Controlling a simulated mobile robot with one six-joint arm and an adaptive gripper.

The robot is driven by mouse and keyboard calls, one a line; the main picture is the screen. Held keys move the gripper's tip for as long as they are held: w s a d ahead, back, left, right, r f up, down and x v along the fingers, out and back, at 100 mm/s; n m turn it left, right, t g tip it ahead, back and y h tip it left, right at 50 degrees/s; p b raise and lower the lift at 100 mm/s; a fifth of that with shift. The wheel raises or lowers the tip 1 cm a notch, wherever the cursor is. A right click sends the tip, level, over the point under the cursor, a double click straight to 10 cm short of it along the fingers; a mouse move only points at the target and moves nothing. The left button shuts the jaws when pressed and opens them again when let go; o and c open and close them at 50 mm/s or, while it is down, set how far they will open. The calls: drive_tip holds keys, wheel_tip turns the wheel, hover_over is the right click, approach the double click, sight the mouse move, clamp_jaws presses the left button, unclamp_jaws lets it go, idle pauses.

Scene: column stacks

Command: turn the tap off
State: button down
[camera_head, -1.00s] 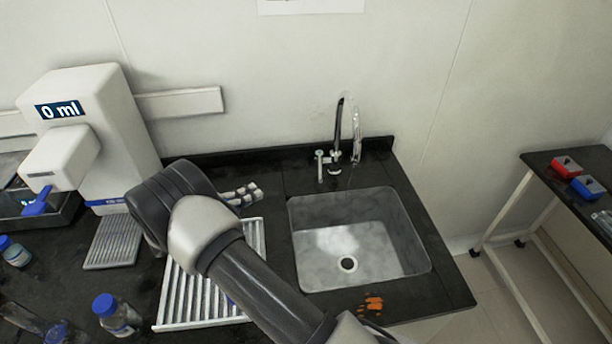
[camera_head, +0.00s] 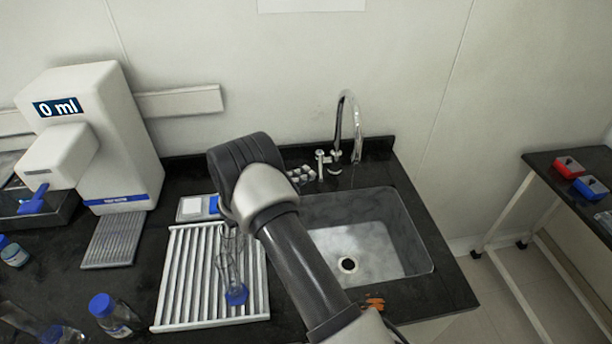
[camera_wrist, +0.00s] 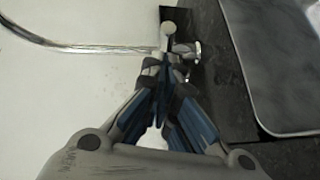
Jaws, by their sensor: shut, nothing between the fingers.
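The chrome tap (camera_head: 341,125) with a curved spout stands behind the sink (camera_head: 412,232). Its small upright handle (camera_head: 320,165) is at the left of its base. In the wrist view the spout (camera_wrist: 85,48) runs in from the left and the handle (camera_wrist: 168,32) is just beyond my fingertips. My gripper (camera_head: 304,174) is shut and empty, just left of the handle in the head view. It also shows in the wrist view (camera_wrist: 164,66), pointing at the tap base. I cannot tell whether the fingers touch the handle. I cannot make out a water stream.
A white draining rack (camera_head: 180,290) with glassware (camera_head: 230,265) lies left of the sink. A white dispenser reading 0 ml (camera_head: 95,135) and blue-capped bottles (camera_head: 112,312) stand further left. The wall is close behind the tap. A side table (camera_head: 540,160) is at the right.

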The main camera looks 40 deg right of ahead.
sight(320, 174)
drive_tip(key=shift+s+d+f, duration=0.1)
drive_tip(key=shift+s+d, duration=0.05)
drive_tip(key=shift+d, duration=0.05)
drive_tip(key=shift+s+d+b, duration=0.9)
drive_tip(key=shift+s+b, duration=0.1)
drive_tip(key=shift+b, duration=0.2)
